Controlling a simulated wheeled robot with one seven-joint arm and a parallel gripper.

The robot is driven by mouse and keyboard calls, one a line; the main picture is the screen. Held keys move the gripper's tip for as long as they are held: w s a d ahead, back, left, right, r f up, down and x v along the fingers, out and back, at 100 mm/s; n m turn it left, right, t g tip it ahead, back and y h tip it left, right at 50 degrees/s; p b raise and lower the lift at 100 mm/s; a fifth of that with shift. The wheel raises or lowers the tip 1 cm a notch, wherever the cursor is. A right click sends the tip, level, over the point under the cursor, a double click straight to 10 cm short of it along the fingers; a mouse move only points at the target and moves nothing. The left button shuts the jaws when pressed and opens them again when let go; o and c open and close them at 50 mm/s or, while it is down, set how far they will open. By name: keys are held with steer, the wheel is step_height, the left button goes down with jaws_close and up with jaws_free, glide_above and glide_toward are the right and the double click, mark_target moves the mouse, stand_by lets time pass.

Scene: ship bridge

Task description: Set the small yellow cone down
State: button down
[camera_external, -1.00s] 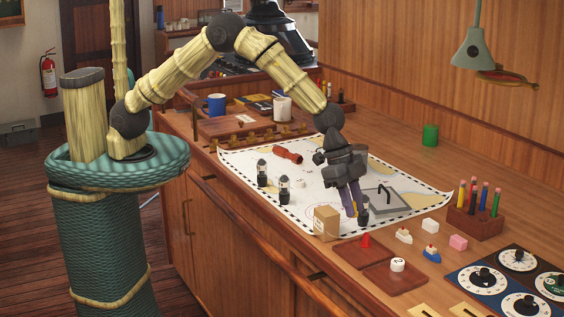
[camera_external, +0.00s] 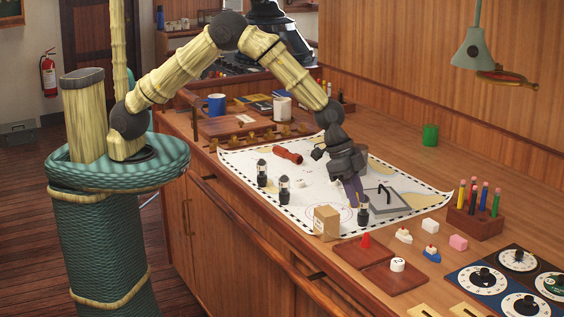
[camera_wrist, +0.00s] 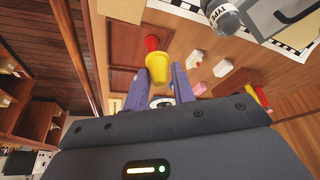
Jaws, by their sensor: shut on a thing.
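The small yellow cone (camera_wrist: 157,66) is between the two purple fingers of my gripper (camera_wrist: 160,78) in the wrist view. My gripper is shut on it. In the external view my gripper (camera_external: 354,202) hangs over the chart, behind the small cardboard box and beside a dark lantern-like piece. The yellow cone cannot be made out there, hidden by the fingers or the box. A red cone (camera_external: 366,240) stands on a brown square board (camera_external: 352,253). The red cone also shows just beyond the yellow one in the wrist view (camera_wrist: 152,43).
The cardboard box (camera_external: 326,222) and dark lantern-like piece (camera_external: 363,212) are close to my fingers. A second board (camera_external: 393,281) holds a white round piece (camera_external: 397,265). Small boat-like pieces (camera_external: 404,235) and a pen block (camera_external: 474,223) stand at right.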

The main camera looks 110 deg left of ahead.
steer(key=s+a+n+y, duration=0.15)
steer(key=a+n, duration=0.25)
steer(key=a, duration=0.8)
steer(key=n+g+y+b, duration=0.2)
steer(key=n+g+y, duration=0.15)
steer(key=n, duration=0.85)
glide_above(308, 170)
steer(key=d, duration=0.1)
steer(key=shift+s+r+t, duration=0.1)
steer(key=shift+s+t, duration=0.15)
steer(key=shift+t, duration=0.2)
steer(key=shift+f+p, duration=0.6)
steer(key=shift+f, duration=2.55)
steer(key=shift+f+p, duration=0.45)
steer(key=shift+f, duration=1.4)
